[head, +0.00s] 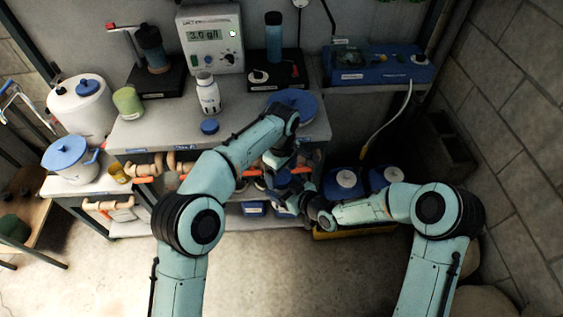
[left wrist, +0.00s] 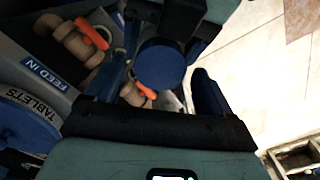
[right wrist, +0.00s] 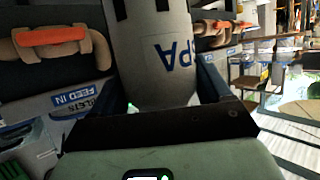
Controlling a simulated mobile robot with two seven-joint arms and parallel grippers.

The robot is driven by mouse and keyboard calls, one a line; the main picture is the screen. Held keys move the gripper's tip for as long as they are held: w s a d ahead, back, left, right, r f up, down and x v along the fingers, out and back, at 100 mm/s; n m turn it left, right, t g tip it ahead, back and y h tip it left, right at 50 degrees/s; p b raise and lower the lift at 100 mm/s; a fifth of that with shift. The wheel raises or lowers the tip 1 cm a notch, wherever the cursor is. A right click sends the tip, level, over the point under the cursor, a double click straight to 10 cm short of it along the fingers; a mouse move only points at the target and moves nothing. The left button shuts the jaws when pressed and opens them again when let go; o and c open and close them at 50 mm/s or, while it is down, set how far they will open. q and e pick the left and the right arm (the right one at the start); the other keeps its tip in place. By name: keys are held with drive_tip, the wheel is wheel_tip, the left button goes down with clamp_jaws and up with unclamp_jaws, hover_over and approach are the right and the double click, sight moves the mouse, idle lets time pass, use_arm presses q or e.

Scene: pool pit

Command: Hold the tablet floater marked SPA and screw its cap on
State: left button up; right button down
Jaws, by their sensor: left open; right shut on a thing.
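In the head view the arms partly hide the floater and cap.
Pipes with orange handles (right wrist: 50,36) run under the bench edge. A loose blue cap (head: 209,127) and white bottle (head: 208,97) stand on the bench. Blue-lidded containers (head: 347,178) are lower right.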

use_arm(q)
drive_tip(key=shift+f, duration=0.7)
drive_tip(key=c, duration=1.1)
drive_tip(key=m, duration=0.9)
drive_tip(key=shift+m, duration=0.4)
drive_tip(key=o, duration=1.2)
